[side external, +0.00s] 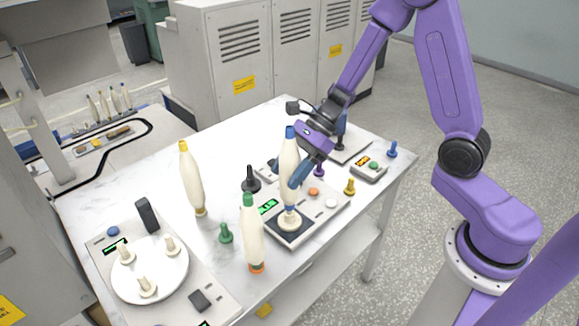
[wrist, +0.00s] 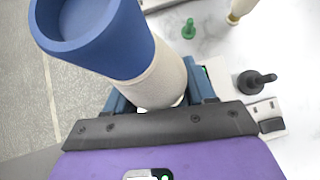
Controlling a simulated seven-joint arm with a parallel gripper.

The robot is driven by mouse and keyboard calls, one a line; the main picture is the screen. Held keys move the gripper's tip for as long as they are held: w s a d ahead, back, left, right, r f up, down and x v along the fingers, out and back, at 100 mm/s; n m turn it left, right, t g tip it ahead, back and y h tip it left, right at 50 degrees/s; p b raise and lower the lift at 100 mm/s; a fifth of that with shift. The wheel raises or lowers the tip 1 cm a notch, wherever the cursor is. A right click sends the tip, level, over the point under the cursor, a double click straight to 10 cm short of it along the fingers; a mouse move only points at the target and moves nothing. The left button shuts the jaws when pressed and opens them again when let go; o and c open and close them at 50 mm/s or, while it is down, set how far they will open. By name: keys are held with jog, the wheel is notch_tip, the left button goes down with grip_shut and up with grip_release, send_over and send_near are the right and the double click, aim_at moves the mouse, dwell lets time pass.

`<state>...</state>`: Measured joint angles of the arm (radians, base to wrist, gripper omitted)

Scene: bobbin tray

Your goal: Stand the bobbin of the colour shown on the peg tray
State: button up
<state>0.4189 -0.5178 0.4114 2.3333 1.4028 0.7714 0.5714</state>
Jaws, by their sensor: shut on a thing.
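A cream bobbin with a blue top (side external: 290,145) stands upright between the fingers of my gripper (side external: 296,178), which is shut on it. The same bobbin (wrist: 150,80) fills the upper left of the wrist view, its blue end toward the camera. Its lower end is over a cream round foot on the dark pad of a grey device (side external: 320,212); I cannot tell whether it bears on it. A yellow-topped bobbin (side external: 192,180) and a green-topped bobbin with an orange base (side external: 252,235) stand to the left. The round white peg tray (side external: 150,290) carries cream pegs at front left.
Small knobbed pieces stand about: green (side external: 225,234), black (side external: 250,181), yellow (side external: 349,187), purple (side external: 319,169) and blue (side external: 391,149). A small box with an orange display (side external: 369,168) sits at right. A dark upright block (side external: 147,215) stands behind the peg tray.

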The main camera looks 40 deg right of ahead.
jog(key=shift+f, duration=0.85)
dwell(0.3)
jog(key=o, duration=1.2)
jog(key=v, duration=1.6)
jog(key=s+a+n+h, duration=0.1)
jog(key=s+n+h, duration=0.2)
jog(key=s+n, duration=0.4)
jog(key=s+a+f+n+h, duration=0.1)
jog(key=s+a+n+h, duration=0.1)
jog(key=s+n, duration=0.6)
jog(key=s+a+f+n+g+h, duration=0.1)
jog(key=s+n, duration=0.7)
jog(key=n, duration=0.9)
jog(key=shift+a+f+h, duration=0.1)
jog(key=shift+a+h, duration=0.65)
jog(key=shift+h, duration=0.55)
